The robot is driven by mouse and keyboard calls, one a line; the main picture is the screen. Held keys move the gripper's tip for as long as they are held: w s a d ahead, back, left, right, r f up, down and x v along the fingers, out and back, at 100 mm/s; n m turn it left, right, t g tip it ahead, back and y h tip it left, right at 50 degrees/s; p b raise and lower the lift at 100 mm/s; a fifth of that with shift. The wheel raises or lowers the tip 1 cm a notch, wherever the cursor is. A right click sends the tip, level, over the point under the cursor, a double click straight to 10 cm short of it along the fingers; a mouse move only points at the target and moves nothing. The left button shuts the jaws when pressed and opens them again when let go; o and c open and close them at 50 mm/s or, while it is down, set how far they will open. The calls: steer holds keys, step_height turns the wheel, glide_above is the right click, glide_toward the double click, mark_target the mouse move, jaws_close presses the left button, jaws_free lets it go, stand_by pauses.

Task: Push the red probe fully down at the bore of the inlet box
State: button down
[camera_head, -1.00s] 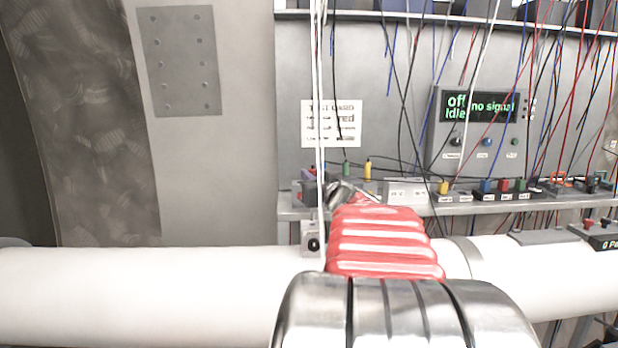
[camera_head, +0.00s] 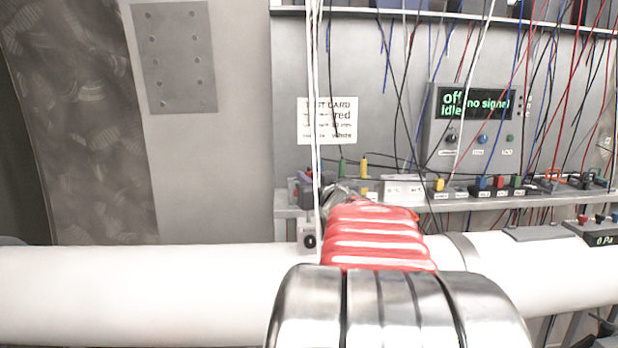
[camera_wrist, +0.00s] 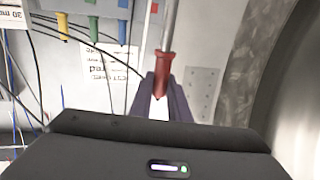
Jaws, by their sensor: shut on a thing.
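The red probe (camera_wrist: 165,66) shows in the wrist view as a red flared handle with a thin pale rod running to the top of that upside-down picture. My gripper (camera_wrist: 163,84) is shut on the handle, with a dark purple finger on each side. In the head view my gripper (camera_head: 303,188) is small and partly behind the white cables, left of my arm's end. The inlet box (camera_head: 309,238) is a small grey block with a dark round opening, on top of the white pipe below my gripper.
The white pipe (camera_head: 130,292) runs across the front. Behind it a shelf (camera_head: 455,205) carries coloured plugs and small boxes. A grey meter (camera_head: 477,130) reads "off", "idle" and "no signal". Many thin cables hang down, with white ones right beside my gripper.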

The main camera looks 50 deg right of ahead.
glide_above(309, 222)
steer(key=shift+f, duration=3.05)
stand_by(0.3)
steer(key=c, duration=1.6)
jaws_free()
steer(key=v, duration=1.3)
steer(key=shift+s+a+f, duration=0.1)
steer(key=shift+s+a, duration=0.05)
steer(key=shift+s, duration=0.15)
steer(key=shift+w+f, duration=0.1)
